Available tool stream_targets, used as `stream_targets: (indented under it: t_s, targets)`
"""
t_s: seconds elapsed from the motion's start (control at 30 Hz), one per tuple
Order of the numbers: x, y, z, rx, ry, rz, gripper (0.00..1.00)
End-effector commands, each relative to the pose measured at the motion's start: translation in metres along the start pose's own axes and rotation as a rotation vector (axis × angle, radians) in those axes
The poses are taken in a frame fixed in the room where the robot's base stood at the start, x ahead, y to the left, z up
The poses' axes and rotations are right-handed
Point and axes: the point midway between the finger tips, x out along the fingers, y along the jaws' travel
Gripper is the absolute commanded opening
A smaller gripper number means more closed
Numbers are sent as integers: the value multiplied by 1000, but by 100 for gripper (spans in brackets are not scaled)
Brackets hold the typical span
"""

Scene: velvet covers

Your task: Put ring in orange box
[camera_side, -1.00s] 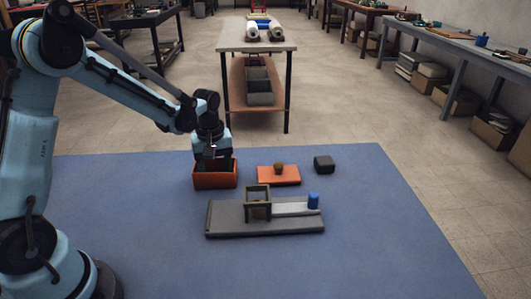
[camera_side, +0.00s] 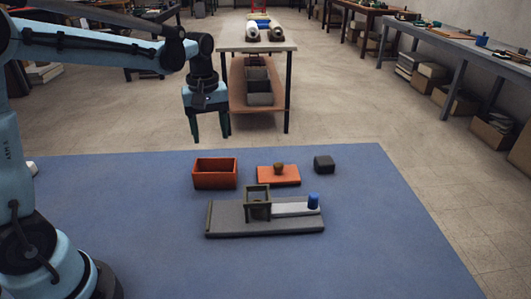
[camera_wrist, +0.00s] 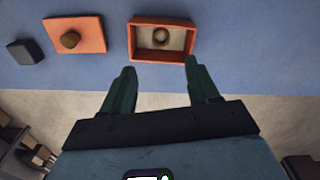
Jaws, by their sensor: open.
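The orange box (camera_side: 215,181) stands open-topped near the far edge of the blue mat in the side view. In the wrist view the orange box (camera_wrist: 136,42) shows its pale floor with a dark brownish ring (camera_wrist: 161,36) lying inside, apart from the walls. The ring is hidden by the box wall in the side view. My gripper (camera_side: 209,140) is open and empty, raised above and beyond the box. In the wrist view my gripper's fingers (camera_wrist: 160,80) are spread apart with nothing between them.
An orange lid with a brown knob (camera_side: 278,174) lies right of the box, and a dark block (camera_side: 324,164) sits beyond it. A grey base with a square frame (camera_side: 257,203) and a blue cylinder (camera_side: 313,201) is in front.

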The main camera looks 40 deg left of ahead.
Motion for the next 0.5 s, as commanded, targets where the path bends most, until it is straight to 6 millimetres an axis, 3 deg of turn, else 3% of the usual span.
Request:
stream_targets:
  t_s: [0.3,0.5]
  targets:
    - [-23,-17,53,366,171,144,60]
    - [-24,-32,88,628,320,228,60]
